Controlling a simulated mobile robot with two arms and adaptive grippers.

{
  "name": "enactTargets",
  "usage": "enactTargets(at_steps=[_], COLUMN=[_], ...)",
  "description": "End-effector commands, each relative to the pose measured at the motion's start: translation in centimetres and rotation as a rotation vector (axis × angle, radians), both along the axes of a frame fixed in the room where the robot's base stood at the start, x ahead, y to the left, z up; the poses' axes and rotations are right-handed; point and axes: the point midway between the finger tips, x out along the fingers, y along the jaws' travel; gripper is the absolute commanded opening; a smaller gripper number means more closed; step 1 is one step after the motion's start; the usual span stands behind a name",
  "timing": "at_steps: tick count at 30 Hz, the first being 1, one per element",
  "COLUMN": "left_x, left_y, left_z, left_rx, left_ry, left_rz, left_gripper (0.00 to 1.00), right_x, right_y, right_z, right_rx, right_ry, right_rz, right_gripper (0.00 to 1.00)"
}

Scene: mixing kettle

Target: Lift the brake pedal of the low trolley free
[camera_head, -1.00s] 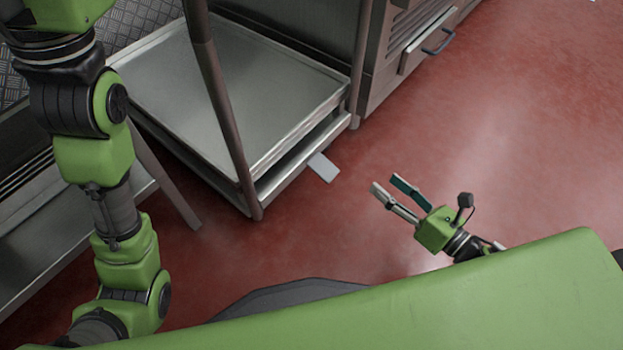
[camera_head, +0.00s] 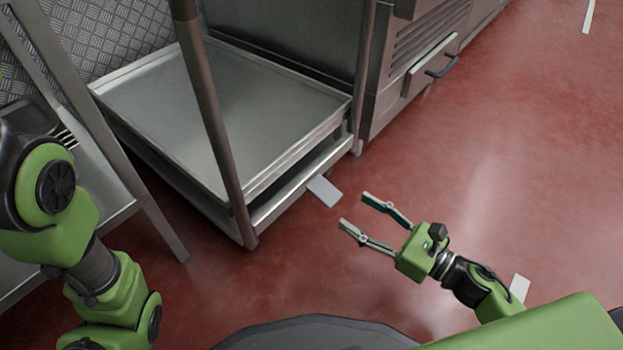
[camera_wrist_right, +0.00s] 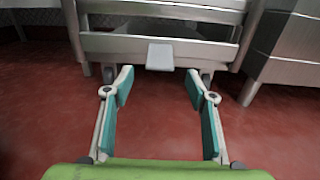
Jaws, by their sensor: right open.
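The brake pedal (camera_head: 324,190) is a small light-grey flat plate that juts out from the lower edge of the low trolley (camera_head: 290,193). In the right wrist view the pedal (camera_wrist_right: 160,57) lies ahead, centred beyond my fingertips. My right gripper (camera_head: 354,212) is open and empty, a short way to the right of the pedal and apart from it. It also shows in the right wrist view (camera_wrist_right: 159,86), its two teal-padded fingers spread wide. My left arm shows at the left of the head view, but its gripper is out of frame.
A steel table (camera_head: 92,185) with slanting legs is at the left. The trolley's upright post (camera_head: 212,120) stands at its near corner.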

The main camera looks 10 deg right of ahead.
Motion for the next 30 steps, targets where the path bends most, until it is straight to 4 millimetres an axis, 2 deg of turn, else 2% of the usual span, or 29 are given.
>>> enactTargets(at_steps=[20, 30], left_x=[0.0, 0.0], left_y=[0.0, 0.0], left_z=[0.0, 0.1], left_rx=[0.001, 0.001], left_ry=[0.000, 0.001], left_rz=[0.000, 0.001], left_gripper=[0.40, 0.40], right_x=[6.6, 6.6], right_y=[5.1, 5.2], right_z=[0.1, 0.0], right_rx=[0.001, 0.001], right_ry=[-0.002, 0.002], right_rz=[0.000, -0.001], right_gripper=[0.51, 0.51])
